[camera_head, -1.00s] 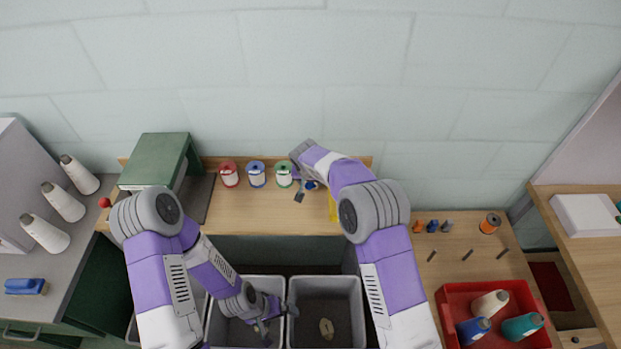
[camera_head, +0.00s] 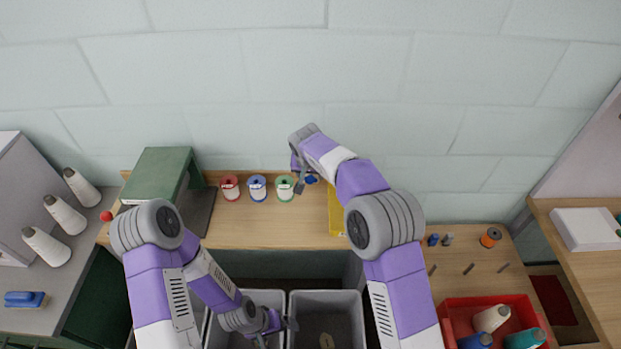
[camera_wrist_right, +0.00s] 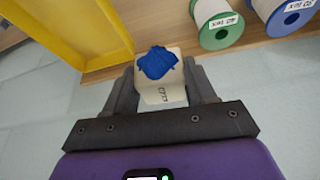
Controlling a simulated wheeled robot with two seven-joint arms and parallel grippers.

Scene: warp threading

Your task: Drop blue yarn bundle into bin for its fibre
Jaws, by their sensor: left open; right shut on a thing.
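The blue yarn bundle (camera_wrist_right: 158,62), with a pale lettered tag (camera_wrist_right: 162,92), is between the fingers of my right gripper (camera_wrist_right: 160,78) in the right wrist view. That gripper is shut on it. In the head view the bundle is a small blue patch (camera_head: 311,179) beside my right gripper (camera_head: 302,184), near the green spool at the back of the table. My left gripper (camera_head: 288,326) is open and low over the grey bins, between the left bin (camera_head: 262,296) and the right bin (camera_head: 327,296). A beige bundle (camera_head: 326,341) lies in the right bin.
Red (camera_head: 230,188), blue (camera_head: 257,188) and green (camera_head: 285,188) spools stand along the table's back. A yellow container (camera_head: 336,210) is right of my right gripper, partly behind my arm. A green stand (camera_head: 158,175) is at left. A red tray (camera_head: 490,303) holds cones at right.

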